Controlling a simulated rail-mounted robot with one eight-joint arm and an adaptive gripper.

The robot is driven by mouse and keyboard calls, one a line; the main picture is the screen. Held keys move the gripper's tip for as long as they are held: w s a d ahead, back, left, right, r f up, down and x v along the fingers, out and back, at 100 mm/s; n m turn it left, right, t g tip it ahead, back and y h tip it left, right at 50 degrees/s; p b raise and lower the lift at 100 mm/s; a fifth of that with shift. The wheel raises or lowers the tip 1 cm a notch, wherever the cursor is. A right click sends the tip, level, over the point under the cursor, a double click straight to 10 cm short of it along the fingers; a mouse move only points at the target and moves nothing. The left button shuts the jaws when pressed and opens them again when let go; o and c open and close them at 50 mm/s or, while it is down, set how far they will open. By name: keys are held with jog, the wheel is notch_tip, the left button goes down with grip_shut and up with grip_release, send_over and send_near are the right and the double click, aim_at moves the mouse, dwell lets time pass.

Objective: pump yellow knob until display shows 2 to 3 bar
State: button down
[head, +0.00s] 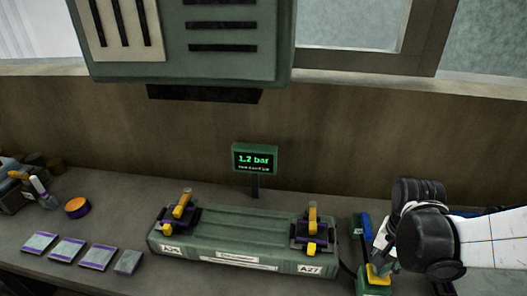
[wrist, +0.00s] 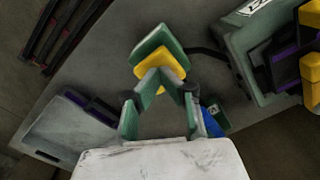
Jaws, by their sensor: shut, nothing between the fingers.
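The display (head: 255,159) stands behind the green case and reads 1.2 bar in green. The yellow knob (head: 378,276) is at the lower right in the head view, on a green pump (head: 374,289) with a blue part. My gripper (head: 383,257) is shut and empty, pointing down right above the knob. In the wrist view the shut fingertips (wrist: 159,72) overlap the yellow knob (wrist: 176,60), and the fingers hide part of it. I cannot tell whether they touch it or how far down the knob is.
A long green case (head: 235,240) with two yellow-handled clamps stands left of the pump. Several flat purple-edged pieces (head: 68,249) and an orange-topped round item (head: 77,207) lie further left. A green cabinet (head: 190,40) hangs above the bench. A dark hose runs beside the pump.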

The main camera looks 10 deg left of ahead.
jog(key=shift+r+p, duration=1.55)
jog(key=shift+r, duration=0.7)
jog(key=shift+f, duration=0.25)
jog(key=shift+f+b, duration=2.15)
jog(key=shift+r+p, duration=1.75)
jog(key=shift+r, duration=0.65)
jog(key=shift+f, duration=0.2)
jog(key=shift+f+b, duration=2.15)
jog(key=shift+f, duration=0.05)
jog(key=shift+r+p, duration=1.8)
jog(key=shift+r, duration=0.6)
